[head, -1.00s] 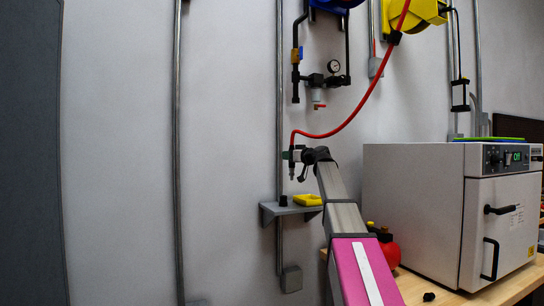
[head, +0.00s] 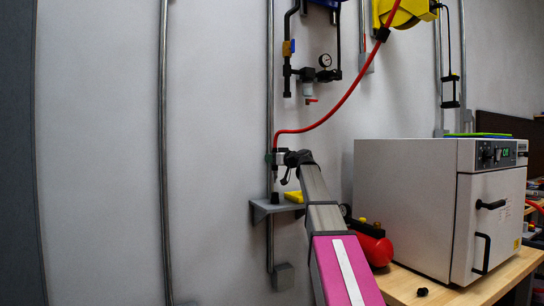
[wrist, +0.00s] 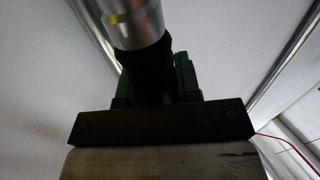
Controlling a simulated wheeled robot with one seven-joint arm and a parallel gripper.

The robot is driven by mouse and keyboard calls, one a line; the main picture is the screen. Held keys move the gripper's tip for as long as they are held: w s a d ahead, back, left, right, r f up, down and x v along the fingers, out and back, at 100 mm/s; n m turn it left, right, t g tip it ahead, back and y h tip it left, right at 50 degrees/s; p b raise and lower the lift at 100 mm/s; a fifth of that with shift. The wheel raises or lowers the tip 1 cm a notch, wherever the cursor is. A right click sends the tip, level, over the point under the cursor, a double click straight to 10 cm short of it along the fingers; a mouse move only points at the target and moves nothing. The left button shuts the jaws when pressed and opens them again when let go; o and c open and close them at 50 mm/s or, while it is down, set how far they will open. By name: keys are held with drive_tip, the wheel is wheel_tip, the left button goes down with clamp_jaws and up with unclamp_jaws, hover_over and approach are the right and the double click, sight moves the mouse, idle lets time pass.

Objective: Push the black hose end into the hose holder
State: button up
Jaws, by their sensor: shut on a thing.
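My gripper (head: 273,157) is at the end of my outstretched arm, in front of the wall. It is shut on the hose end (head: 275,179), which hangs below the red hose. In the wrist view, a silver cylinder with a yellow spot and a dark body (wrist: 150,75) show between green finger pads (wrist: 186,75). A small black piece, seemingly the hose holder (head: 275,197), stands on the grey wall shelf (head: 262,212). The hose end is roughly upright just above it; I cannot tell whether they touch.
The red hose (head: 345,98) runs up to a yellow reel (head: 405,12). A yellow object (head: 294,197) lies on the shelf beside my arm. A red tank (head: 372,246) and a white oven (head: 405,205) stand on the bench at right. A vertical pipe (head: 270,90) runs behind the shelf.

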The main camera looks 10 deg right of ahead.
sight(273, 171)
drive_tip(key=shift+f, duration=1.25)
drive_tip(key=shift+f, duration=0.6)
drive_tip(key=shift+f, duration=0.55)
drive_tip(key=shift+f, duration=0.65)
drive_tip(key=shift+r, duration=0.1)
idle(0.7)
drive_tip(key=o, duration=1.5)
drive_tip(key=shift+s+d, duration=0.1)
